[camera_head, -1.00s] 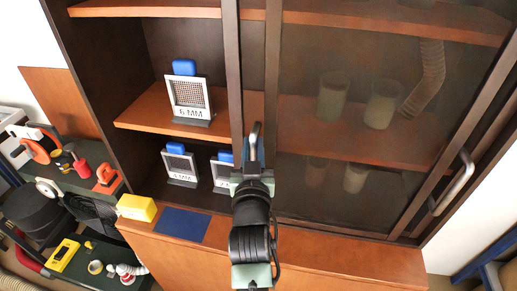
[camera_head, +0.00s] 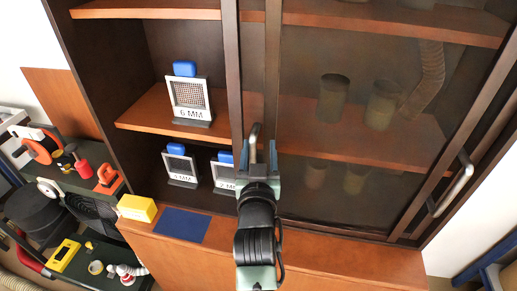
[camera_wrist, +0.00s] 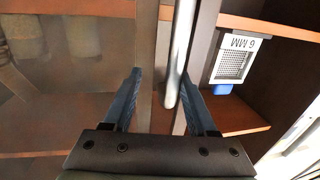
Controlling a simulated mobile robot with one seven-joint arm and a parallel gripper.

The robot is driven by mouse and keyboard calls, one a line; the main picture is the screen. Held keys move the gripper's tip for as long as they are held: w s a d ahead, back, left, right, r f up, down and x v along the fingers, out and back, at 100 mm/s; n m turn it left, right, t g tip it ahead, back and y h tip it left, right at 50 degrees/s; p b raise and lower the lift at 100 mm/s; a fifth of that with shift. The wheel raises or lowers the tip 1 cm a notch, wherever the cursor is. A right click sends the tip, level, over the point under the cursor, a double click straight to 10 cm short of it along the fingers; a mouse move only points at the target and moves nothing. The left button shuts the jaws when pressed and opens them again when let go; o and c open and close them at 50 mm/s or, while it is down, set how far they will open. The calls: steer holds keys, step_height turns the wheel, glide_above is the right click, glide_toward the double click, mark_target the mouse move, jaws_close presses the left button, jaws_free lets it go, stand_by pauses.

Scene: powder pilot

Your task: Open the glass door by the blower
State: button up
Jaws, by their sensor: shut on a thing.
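A dark-framed glass door (camera_head: 350,150) covers the right part of the wooden cabinet. An upright metal handle (camera_head: 254,140) stands on a dark frame post at the left of the glass. My gripper (camera_head: 262,165) is at the lower part of this handle. In the wrist view my gripper (camera_wrist: 160,95) has the metal handle (camera_wrist: 179,55) between its fingers, nearer the right one, and is shut on it. A second handle (camera_head: 455,184) is on the right frame. I cannot make out for certain which thing is the blower.
The cabinet's left part is open, with mesh sieves such as the 6 MM one (camera_head: 190,98) on its shelves. Cups (camera_head: 333,98) and a ribbed hose (camera_head: 428,75) show behind the glass. A yellow block (camera_head: 137,208) and blue mat (camera_head: 182,224) lie on the ledge. Tools crowd the left.

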steer(key=shift+s+d, duration=0.1)
steer(key=shift+s, duration=0.3)
steer(key=s+a+b, duration=0.1)
steer(key=s+b, duration=0.1)
steer(key=s, duration=1)
steer(key=shift+a+b, duration=0.4)
step_height(320, 180, up, 23)
steer(key=a+t, duration=0.2)
steer(key=t, duration=0.3)
steer(key=s+r+t+y, duration=0.1)
steer(key=s+r, duration=0.3)
steer(key=r, duration=0.4)
steer(key=s+a+r+n+t+y, duration=0.1)
steer(key=s+r+t, duration=0.2)
steer(key=r, duration=0.6)
steer(key=s, duration=0.2)
steer(key=shift+s+a+r+t, duration=0.15)
steer(key=shift+s+r+t, duration=0.05)
steer(key=shift+s+t, duration=0.1)
